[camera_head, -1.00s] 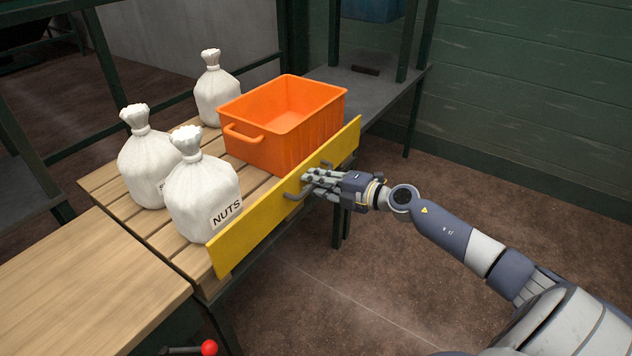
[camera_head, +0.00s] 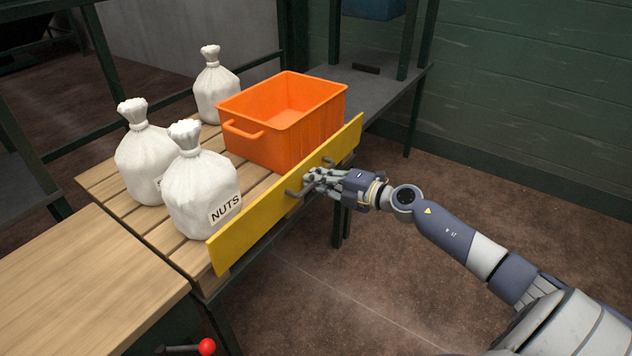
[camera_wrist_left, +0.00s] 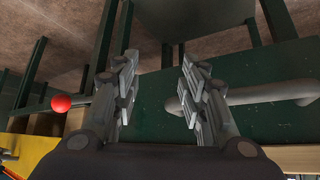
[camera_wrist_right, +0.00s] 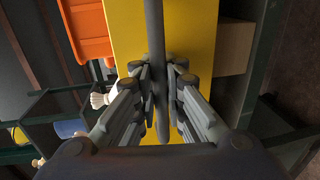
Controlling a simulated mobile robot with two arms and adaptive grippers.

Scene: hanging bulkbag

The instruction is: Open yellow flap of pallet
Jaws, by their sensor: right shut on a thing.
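The yellow flap (camera_head: 262,216) stands upright along the near side of the wooden pallet (camera_head: 150,222). A grey bar handle (camera_head: 292,192) is fixed to its outer face. My right gripper (camera_head: 310,180) is at this handle. In the right wrist view my right gripper's fingers (camera_wrist_right: 161,98) are shut around the handle bar (camera_wrist_right: 157,40), with the yellow flap (camera_wrist_right: 200,45) behind it. My left gripper (camera_wrist_left: 158,85) shows only in the left wrist view, its fingers apart with nothing between them. A grey bar (camera_wrist_left: 240,95) lies beyond its right finger.
An orange crate (camera_head: 262,150) and white sacks, one marked NUTS (camera_head: 202,195), stand on the pallet behind the flap. A wooden table (camera_head: 85,285) adjoins at the left. A red ball knob (camera_head: 207,347) is below. The floor in front of the flap is clear.

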